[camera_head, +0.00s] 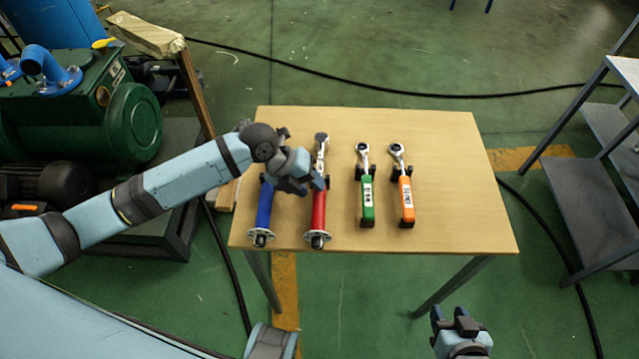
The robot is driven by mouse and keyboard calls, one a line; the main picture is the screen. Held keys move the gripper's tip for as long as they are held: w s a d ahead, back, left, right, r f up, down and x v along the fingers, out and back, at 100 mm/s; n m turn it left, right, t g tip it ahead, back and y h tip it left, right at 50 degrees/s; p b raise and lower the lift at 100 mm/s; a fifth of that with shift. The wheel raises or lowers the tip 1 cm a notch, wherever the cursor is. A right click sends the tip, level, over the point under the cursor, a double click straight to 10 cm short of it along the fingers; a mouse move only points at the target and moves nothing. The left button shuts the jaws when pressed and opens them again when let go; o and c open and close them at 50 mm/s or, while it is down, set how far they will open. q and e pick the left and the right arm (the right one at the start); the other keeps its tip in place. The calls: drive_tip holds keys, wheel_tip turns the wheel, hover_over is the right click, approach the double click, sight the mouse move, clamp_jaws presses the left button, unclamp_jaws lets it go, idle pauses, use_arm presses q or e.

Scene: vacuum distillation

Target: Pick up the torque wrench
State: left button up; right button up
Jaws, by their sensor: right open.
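Several wrench-like tools lie side by side on a wooden table: one with a blue handle (264,208), one with a red handle (318,212), a green one (367,200) and an orange one (406,200). I cannot tell from their looks which is called the torque wrench. My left gripper (314,187) is over the upper part of the red-handled tool and hides some of it; its arm covers the top of the blue one. I cannot tell whether its fingers touch anything. My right gripper (453,316) is open and empty, below the table's front right side.
The table (455,165) has free room on its right. A green machine (130,125) with a blue pipe stands at the left. A grey metal rack (585,200) stands at the right. Black cables cross the green floor.

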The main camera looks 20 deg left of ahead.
sight(315, 192)
use_arm(q)
drive_tip(key=x, duration=0.4)
drive_tip(key=shift+s+d, duration=0.1)
drive_tip(key=shift+s, duration=0.05)
clamp_jaws()
drive_tip(key=shift+r, duration=0.2)
drive_tip(key=shift+r, duration=0.6)
wheel_tip(315, 192, up, 19)
drive_tip(key=p, duration=0.1)
drive_tip(key=shift+f, duration=0.2)
drive_tip(key=shift+c, duration=2.2)
unclamp_jaws()
clamp_jaws()
